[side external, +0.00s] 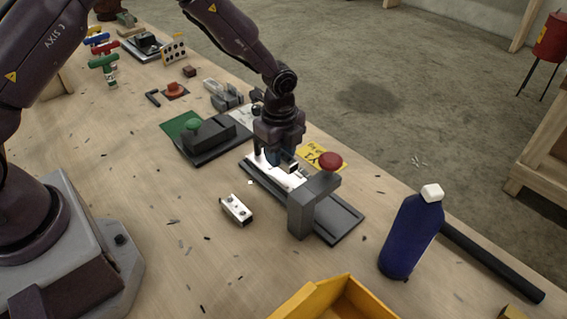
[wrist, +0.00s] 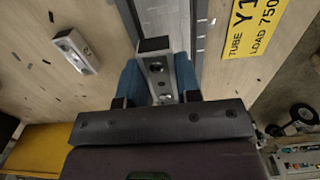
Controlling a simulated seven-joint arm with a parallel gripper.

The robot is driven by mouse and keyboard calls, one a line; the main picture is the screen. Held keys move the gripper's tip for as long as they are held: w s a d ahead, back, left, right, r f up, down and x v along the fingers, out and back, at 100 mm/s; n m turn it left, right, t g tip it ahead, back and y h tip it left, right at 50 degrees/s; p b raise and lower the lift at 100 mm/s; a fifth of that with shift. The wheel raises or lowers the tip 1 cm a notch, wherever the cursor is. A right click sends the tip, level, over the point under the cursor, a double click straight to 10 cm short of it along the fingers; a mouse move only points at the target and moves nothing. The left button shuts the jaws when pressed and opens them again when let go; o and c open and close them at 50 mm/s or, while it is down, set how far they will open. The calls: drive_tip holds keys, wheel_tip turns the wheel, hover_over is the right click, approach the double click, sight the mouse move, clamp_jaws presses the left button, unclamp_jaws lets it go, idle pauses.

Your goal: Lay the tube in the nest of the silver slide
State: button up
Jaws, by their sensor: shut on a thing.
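My gripper (side external: 281,160) is over the far end of a dark rail fixture, just above the bright silver slide (side external: 287,181). In the wrist view my gripper (wrist: 160,80) has its blue fingers on both sides of a short grey metal tube (wrist: 158,68) with a dark end and round holes. The silver slide shows beyond the tube in the wrist view (wrist: 160,14). The fingers and tube hide the nest, so I cannot tell whether the tube touches it. In the side view the tube is mostly hidden by my gripper.
A grey block (side external: 304,212) with a red knob (side external: 331,160) straddles the rail. A loose silver piece with holes (side external: 236,208) lies on the table nearby. A green-and-black fixture (side external: 208,140), a blue bottle (side external: 411,235) and a yellow bin (side external: 340,298) stand around. A yellow sign (wrist: 258,28) lies beside the rail.

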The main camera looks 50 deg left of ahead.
sight(284, 174)
drive_tip(key=shift+w+f, duration=0.25)
drive_tip(key=shift+f, duration=0.05)
drive_tip(key=shift+w+f, duration=0.2)
drive_tip(key=shift+f, duration=1.55)
